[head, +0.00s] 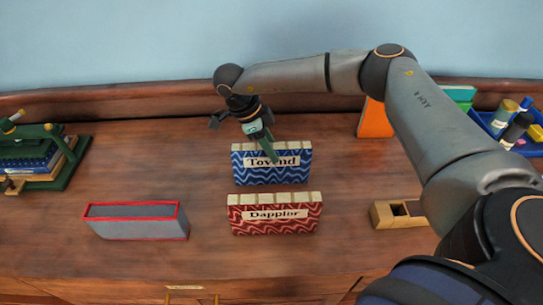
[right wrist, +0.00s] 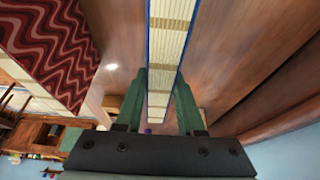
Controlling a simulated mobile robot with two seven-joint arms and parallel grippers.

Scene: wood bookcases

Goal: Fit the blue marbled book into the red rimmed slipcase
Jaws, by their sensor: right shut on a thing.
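The blue marbled book (head: 272,172), labelled "Tovend", is upright behind the red book. My right gripper (head: 267,147) reaches down onto its top edge and is shut on it. In the right wrist view, the green fingers (right wrist: 160,105) lie on either side of the book's pale page edge and blue covers (right wrist: 172,40). I cannot tell whether the book touches the table. The red rimmed slipcase (head: 145,230) is a grey box at the left front, its red-edged opening facing up; it looks empty. My left gripper is not in view.
A red marbled book (head: 275,221), labelled "Dappler", stands just in front of the blue one. A wooden block (head: 398,214) lies to its right. A green press with books (head: 45,160) is at far left, a blue tray (head: 505,130) at far right.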

